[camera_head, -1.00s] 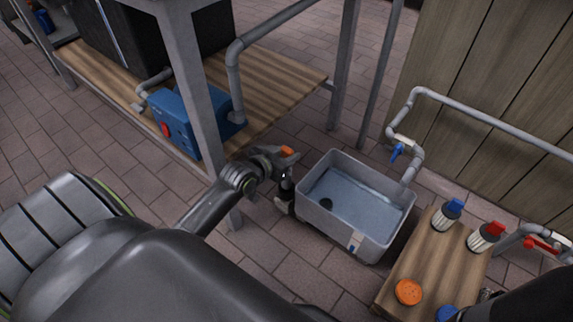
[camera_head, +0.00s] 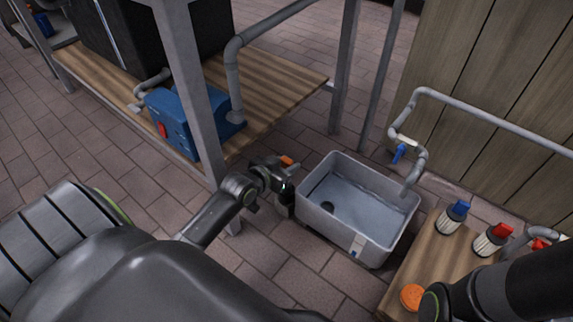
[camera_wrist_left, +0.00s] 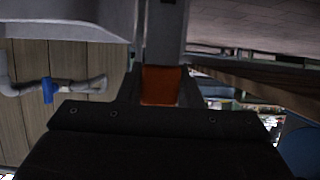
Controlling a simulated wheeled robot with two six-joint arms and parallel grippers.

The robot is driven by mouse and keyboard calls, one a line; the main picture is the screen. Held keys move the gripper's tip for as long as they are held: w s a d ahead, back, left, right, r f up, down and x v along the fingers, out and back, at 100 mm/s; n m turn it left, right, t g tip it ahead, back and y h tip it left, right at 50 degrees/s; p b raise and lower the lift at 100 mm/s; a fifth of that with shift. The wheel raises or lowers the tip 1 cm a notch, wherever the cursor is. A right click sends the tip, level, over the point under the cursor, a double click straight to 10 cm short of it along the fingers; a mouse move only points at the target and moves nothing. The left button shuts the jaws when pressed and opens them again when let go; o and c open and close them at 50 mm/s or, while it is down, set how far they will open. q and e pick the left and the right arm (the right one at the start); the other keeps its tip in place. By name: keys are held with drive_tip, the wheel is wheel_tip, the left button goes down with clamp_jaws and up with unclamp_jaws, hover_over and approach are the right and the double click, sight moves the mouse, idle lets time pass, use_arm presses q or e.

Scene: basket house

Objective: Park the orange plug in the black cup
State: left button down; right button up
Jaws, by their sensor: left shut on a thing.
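My left gripper (camera_head: 281,178) is at the left side of the grey basin, close to its rim. It is shut on a small orange piece, which looks like the orange plug (camera_head: 287,161). In the left wrist view the orange plug (camera_wrist_left: 160,86) shows as an orange block between the fingers. I cannot make out a black cup for certain.
The grey basin (camera_head: 386,247) stands on the tiled floor. A pipe with a blue valve (camera_head: 399,153) overhangs the basin. A metal-framed bench stands left.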

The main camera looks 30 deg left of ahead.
use_arm(q)
drive_tip(key=shift+f, duration=0.25)
drive_tip(key=c, duration=1)
unclamp_jaws()
